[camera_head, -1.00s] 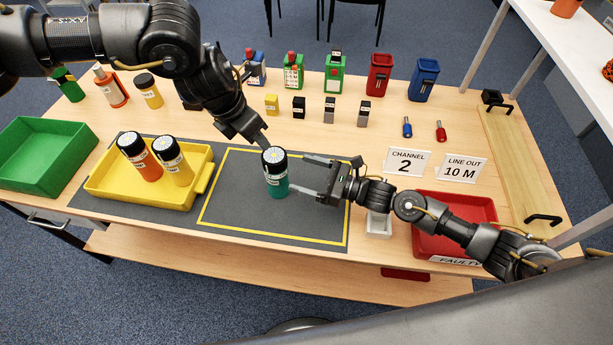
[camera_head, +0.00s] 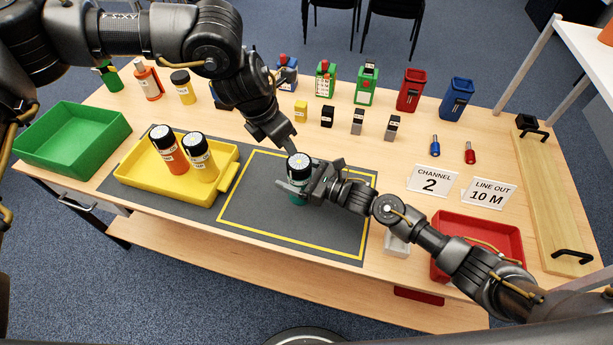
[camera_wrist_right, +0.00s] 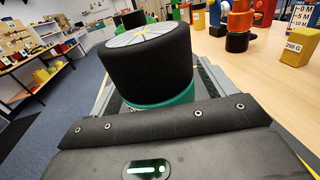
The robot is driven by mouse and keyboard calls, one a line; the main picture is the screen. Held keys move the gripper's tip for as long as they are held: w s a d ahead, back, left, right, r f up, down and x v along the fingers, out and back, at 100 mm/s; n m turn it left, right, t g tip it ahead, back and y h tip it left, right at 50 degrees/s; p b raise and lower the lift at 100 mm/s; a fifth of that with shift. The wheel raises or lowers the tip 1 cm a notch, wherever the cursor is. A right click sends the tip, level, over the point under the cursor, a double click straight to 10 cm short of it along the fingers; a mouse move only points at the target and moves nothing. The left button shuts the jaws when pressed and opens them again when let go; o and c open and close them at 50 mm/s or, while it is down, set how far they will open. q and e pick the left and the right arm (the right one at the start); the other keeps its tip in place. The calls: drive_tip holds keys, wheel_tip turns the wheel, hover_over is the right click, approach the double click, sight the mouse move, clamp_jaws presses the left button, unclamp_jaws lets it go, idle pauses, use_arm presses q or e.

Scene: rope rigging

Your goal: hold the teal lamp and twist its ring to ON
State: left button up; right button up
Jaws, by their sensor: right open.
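The teal lamp (camera_head: 297,197) stands upright on the dark mat inside the yellow outline. It has a black ring and a pale, dial-like top. My right gripper (camera_head: 296,181) reaches in from the right with its open fingers on either side of the lamp. In the right wrist view the lamp's black ring (camera_wrist_right: 150,72) and teal band stand close in front of the palm, between the fingers. Contact cannot be told. My left gripper (camera_head: 289,142) points down just behind the lamp's top; its jaw opening cannot be made out.
A yellow tray (camera_head: 224,186) with two lamps, orange (camera_head: 175,161) and yellow (camera_head: 205,171), stands left of the outline. A green tray (camera_head: 50,165) lies farther left, a red bin (camera_head: 438,262) at right. Small blocks and bins line the back. The front of the mat is clear.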

drive_tip(key=shift+w+a, duration=0.15)
drive_tip(key=shift+a, duration=0.1)
drive_tip(key=c, duration=1.2)
drive_tip(key=shift+o, duration=0.2)
